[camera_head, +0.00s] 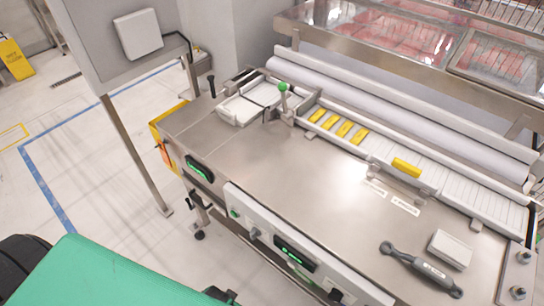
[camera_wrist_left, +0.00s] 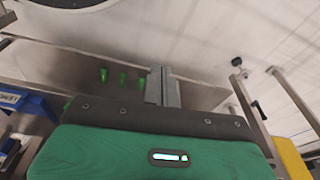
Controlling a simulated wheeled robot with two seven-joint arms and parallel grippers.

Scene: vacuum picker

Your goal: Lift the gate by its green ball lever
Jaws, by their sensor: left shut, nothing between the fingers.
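The green ball lever (camera_head: 283,88) stands upright at the back left of the steel machine top (camera_head: 265,150). A small metal gate (camera_head: 288,117) appears at its foot, between the white tray section and the slatted channel. I cannot tell its exact height. My left gripper (camera_wrist_left: 162,87) shows in the left wrist view with its two fingers together and nothing between them. The lever cannot be made out in that view. In the head view the left fingers cannot be made out, so the gripper looks well away from the lever. My right gripper is not in view.
Several yellow blocks (camera_head: 344,129) lie in the slatted channel (camera_head: 455,189), beside a long white roller (camera_head: 420,110). A dark-handled tool (camera_head: 420,268) and a pale box (camera_head: 450,249) lie at front right. A steel post (camera_head: 135,155) stands left of the machine. The top's middle is clear.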

